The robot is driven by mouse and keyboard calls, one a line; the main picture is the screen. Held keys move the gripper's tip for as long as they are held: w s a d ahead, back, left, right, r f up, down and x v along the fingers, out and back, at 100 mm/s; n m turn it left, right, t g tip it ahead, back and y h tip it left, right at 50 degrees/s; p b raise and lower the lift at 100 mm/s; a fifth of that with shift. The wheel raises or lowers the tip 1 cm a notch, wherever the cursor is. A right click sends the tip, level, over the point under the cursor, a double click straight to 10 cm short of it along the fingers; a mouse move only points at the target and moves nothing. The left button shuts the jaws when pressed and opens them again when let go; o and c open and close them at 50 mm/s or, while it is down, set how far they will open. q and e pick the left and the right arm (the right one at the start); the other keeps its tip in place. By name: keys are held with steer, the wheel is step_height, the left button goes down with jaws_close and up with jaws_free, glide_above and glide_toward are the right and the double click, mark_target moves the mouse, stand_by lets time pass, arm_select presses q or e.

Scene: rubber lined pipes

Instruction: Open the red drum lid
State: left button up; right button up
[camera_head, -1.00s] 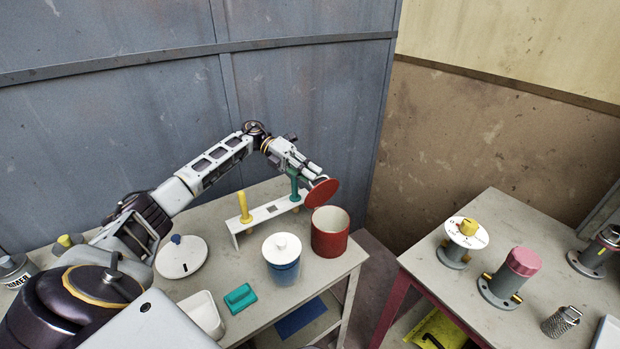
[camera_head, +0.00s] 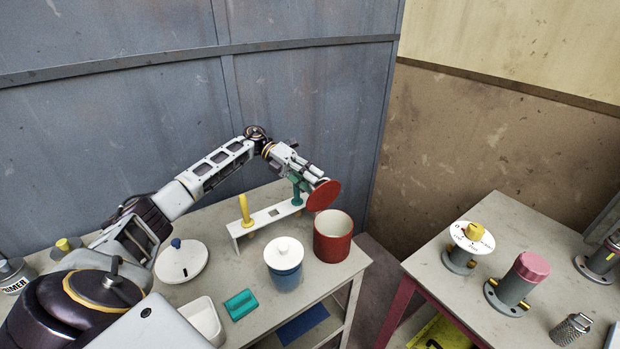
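The red drum (camera_head: 332,246) stands open near the right front corner of the left table, and its pale inside shows. The round red lid (camera_head: 324,196) is tilted steeply above the drum's back left rim. I cannot tell whether its lower edge touches the rim. My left gripper (camera_head: 318,180) reaches in from the left behind the drum. Its fingertips meet the lid's upper left edge. The lid partly hides them, so I cannot tell whether they grip it or only touch it. My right gripper is not in view.
A white rack (camera_head: 246,228) with a yellow peg and a green peg stands behind and left of the drum. A blue jar with a white lid (camera_head: 286,270) stands beside it. A white disc lid (camera_head: 182,262), white tray and teal block lie further left. A second table is right.

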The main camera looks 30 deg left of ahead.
arm_select(q)
step_height(320, 180, up, 10)
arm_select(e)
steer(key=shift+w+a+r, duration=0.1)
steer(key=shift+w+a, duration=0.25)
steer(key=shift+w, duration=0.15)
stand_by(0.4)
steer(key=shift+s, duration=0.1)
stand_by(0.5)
